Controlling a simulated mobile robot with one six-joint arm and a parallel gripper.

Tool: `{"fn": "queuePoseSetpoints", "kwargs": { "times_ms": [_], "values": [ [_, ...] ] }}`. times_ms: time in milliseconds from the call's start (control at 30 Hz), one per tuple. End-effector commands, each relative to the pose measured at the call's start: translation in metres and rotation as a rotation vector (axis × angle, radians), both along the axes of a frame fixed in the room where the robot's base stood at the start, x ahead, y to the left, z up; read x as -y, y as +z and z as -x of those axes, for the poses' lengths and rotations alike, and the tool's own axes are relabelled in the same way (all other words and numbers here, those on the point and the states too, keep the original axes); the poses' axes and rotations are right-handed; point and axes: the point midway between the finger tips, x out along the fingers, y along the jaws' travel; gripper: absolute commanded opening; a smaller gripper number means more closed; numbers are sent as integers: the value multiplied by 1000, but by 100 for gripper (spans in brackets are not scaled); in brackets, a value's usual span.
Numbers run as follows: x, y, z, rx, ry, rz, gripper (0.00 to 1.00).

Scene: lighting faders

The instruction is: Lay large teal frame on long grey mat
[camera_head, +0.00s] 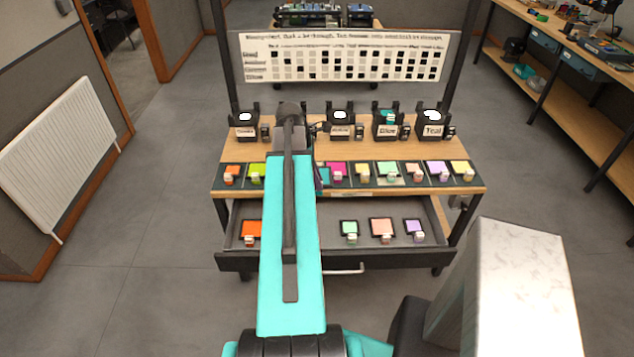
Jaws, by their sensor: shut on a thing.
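A teal piece, which looks like the large teal frame (324,175), shows in part just right of my arm, tilted, over the front of the bench. My gripper is there, shut on it; my forearm hides the fingers and most of the frame. Whether the frame touches anything below cannot be told. A long dark grey strip, which looks like the long grey mat (445,181), runs along the bench's front edge. Several small coloured frames with white tags lie on it, including magenta, yellow, green and lilac ones. My arm covers part of it.
An open drawer (342,262) below holds orange, green, peach and lilac frames, with bare grey floor between. Black labelled holders (432,122) stand along the bench's back; one has a teal piece in it. A chart board (345,57) stands behind. Bare wood lies between holders and strip.

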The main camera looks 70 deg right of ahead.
Motion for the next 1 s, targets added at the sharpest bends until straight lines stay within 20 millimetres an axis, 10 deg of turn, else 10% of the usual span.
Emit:
{"fn": "queuePoseSetpoints", "kwargs": {
  "times_ms": [1000],
  "values": [
    [0,42,0,0,0,1,0]
  ]
}}
